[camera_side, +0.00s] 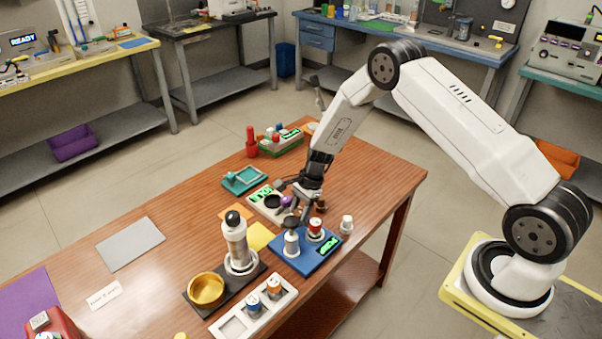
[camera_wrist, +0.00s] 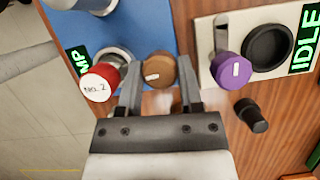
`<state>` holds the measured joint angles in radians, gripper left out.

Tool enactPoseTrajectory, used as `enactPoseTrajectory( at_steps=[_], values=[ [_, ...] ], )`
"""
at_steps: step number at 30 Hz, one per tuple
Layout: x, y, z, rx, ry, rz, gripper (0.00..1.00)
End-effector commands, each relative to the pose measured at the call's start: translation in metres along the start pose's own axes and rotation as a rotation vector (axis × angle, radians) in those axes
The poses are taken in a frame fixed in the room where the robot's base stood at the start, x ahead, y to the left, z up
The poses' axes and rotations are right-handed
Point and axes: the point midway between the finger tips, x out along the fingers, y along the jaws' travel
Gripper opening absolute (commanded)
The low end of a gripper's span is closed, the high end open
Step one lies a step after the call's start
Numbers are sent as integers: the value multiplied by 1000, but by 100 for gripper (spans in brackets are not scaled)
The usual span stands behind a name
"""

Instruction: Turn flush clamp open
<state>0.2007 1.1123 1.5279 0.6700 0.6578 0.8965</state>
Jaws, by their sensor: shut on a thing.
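A brown round knob (camera_wrist: 158,72) with a pale mark on top stands at the edge of the blue plate (camera_wrist: 150,22). No label shows whether it is the flush clamp. My gripper (camera_wrist: 160,88) has its fingers on both sides of this knob and is shut on it. In the side view my gripper (camera_side: 306,205) is low over the far edge of the blue plate (camera_side: 292,262), and the held knob cannot be made out clearly there. A purple knob (camera_wrist: 231,68) on a lever stands right of the fingers; it also shows in the side view (camera_side: 286,201).
A red cap (camera_wrist: 99,83) marked "No. 2" stands close left of the fingers. A white panel (camera_wrist: 212,60) carries a black round part (camera_wrist: 267,48) and an "IDLE" display. A black peg (camera_wrist: 251,115) is at right. A white bottle (camera_side: 235,232) stands left of the blue plate.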

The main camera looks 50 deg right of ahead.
Motion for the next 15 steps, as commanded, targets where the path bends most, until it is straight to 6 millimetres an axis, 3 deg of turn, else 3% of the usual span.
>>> enactPoseTrajectory(
  at_steps=[15],
  values=[
    [0,-2,0,-351,-1,146,0]
  ],
)
